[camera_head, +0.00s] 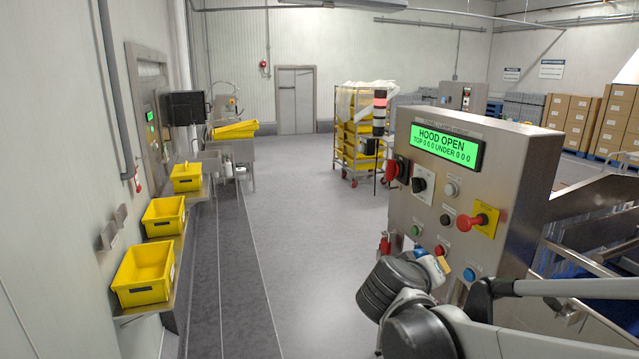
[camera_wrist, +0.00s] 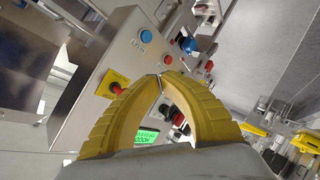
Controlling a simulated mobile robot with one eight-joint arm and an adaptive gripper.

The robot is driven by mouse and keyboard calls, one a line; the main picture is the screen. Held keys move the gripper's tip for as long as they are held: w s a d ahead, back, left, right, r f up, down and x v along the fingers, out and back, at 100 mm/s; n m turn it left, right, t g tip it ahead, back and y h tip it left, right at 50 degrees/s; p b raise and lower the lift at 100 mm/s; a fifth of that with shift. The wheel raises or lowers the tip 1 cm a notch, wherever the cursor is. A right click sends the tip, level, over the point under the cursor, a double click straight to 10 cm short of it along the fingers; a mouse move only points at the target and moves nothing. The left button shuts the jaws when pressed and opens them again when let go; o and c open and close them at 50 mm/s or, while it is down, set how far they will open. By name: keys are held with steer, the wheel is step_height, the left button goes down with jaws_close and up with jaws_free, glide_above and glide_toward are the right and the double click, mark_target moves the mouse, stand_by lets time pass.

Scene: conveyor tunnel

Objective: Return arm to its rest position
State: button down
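My gripper (camera_wrist: 162,76) shows in the wrist view with its two yellow fingers curved together and their tips meeting. Nothing shows between the tips. The steel control panel (camera_wrist: 110,62) lies beyond the fingers, and I cannot tell the exact distance to it. In the head view, my dark grey arm is folded at the lower right, in front of the control panel (camera_head: 507,190). A small yellow and white part shows beside the wrist there, but the fingers are not clear.
The panel's green screen (camera_head: 446,145) reads "HOOD OPEN". It carries a red knob on a yellow plate (camera_head: 488,217) and several buttons. Yellow bins (camera_head: 147,272) sit on shelves along the left wall. A rack (camera_head: 357,130) stands farther back. The middle floor (camera_head: 290,220) is clear.

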steer(key=s+a+f+m+g+y+b, duration=0.1)
steer(key=s+a+f+g+y+b, duration=0.2)
steer(key=s+f, duration=1.7)
steer(key=y+b, duration=0.4)
steer(key=b, duration=0.4)
steer(key=shift+s+f+m+b, duration=0.25)
steer(key=shift+s+m+b, duration=0.1)
steer(key=shift+m, duration=0.05)
